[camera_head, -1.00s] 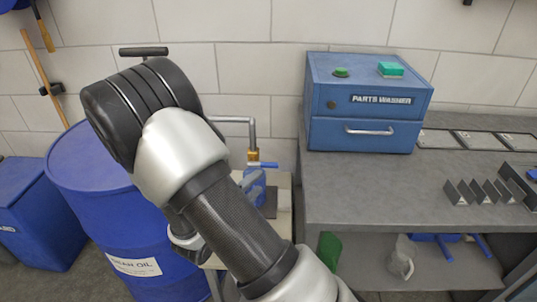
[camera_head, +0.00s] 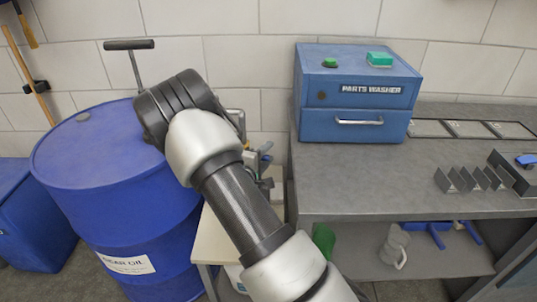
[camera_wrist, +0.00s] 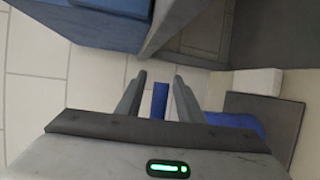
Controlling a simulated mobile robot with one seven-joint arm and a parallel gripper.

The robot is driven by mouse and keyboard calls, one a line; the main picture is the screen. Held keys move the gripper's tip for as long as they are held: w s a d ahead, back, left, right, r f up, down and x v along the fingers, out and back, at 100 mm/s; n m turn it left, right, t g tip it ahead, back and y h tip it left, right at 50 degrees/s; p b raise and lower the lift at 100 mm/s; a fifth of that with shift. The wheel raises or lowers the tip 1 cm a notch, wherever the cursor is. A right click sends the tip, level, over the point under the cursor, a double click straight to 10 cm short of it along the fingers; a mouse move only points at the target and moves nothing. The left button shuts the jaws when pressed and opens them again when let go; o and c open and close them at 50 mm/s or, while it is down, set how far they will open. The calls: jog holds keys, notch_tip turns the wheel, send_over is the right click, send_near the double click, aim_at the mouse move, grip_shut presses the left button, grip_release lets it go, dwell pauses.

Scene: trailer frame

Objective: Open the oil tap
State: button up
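My arm hides most of the pipe and the tap body. In the wrist view my gripper (camera_wrist: 159,76) has its two fingers apart. A narrow blue bar (camera_wrist: 160,101), which looks like the lever, stands in the gap between them. Bare space shows on both sides of it, so I see no grip on it. Whether a finger touches it cannot be told.
A large blue oil drum (camera_head: 85,170) stands left of my arm, with a dark T-handle (camera_head: 129,45) behind it. A grey bench (camera_head: 350,180) with a blue parts washer (camera_head: 355,95) is on the right. A blue rounded object (camera_wrist: 236,122) sits by a dark plate (camera_wrist: 268,115).

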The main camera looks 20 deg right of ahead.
jog(key=shift+w+d+f, duration=0.1)
jog(key=shift+w+d, duration=0.25)
jog(key=shift+d, duration=0.05)
grip_shut()
